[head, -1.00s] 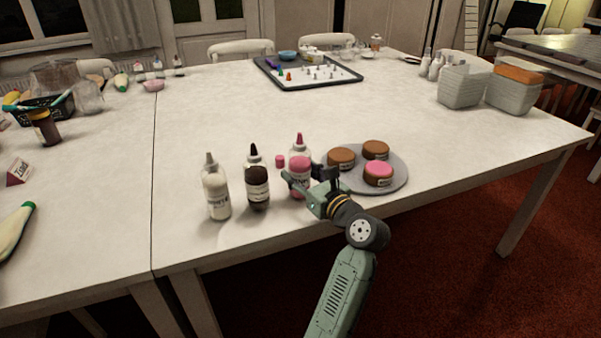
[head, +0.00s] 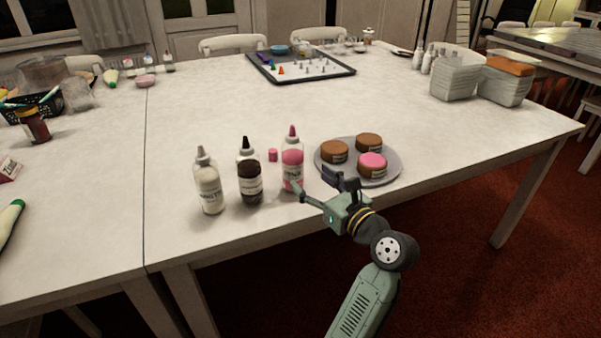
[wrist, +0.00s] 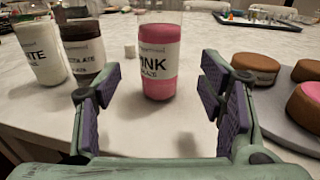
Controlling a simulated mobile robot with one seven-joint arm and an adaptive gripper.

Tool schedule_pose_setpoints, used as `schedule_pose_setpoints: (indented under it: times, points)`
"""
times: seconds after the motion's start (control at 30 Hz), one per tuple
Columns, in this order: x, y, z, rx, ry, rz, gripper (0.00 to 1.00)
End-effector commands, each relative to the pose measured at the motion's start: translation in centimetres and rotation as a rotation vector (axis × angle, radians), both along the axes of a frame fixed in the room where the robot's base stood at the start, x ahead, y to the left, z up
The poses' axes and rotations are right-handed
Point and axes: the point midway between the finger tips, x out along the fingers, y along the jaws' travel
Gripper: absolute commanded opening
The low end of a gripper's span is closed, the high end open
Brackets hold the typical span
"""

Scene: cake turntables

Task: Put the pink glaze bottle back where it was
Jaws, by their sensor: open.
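The pink glaze bottle (head: 292,168) stands upright on the table, at the right end of a row with the chocolate bottle (head: 249,178) and the white bottle (head: 209,188). My gripper (head: 311,184) is open and empty at the table's front edge, just in front of the pink bottle. In the wrist view the pink bottle (wrist: 159,66) stands ahead of the spread fingers, apart from them. Its top is cut off there. A small pink cap (head: 273,155) lies behind the row.
A grey turntable (head: 389,174) with three cakes, one pink-topped, stands close right of my gripper. A dark tray (head: 318,76) with small pieces lies farther back. Pale baskets (head: 455,80) stand at the back right. The table's middle is clear.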

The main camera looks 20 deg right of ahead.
Motion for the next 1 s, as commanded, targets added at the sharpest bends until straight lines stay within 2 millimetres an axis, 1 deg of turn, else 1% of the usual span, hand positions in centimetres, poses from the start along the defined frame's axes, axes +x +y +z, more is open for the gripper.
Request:
schedule_pose_setpoints:
  times: [0.03,0.1,0.2,0.3,1.0]
  points:
    - [-1.0,-0.3,-0.1,-0.002,0.0,-0.004,0.63]
    - [-2.0,-0.5,0.0,-0.001,0.0,-0.002,0.63]
    - [-3.0,-0.8,0.0,-0.001,0.0,-0.002,0.63]
    - [-3.6,-0.9,0.0,0.0,0.0,0.0,0.63]
    - [-3.7,-0.9,0.0,-0.001,0.0,0.0,0.63]
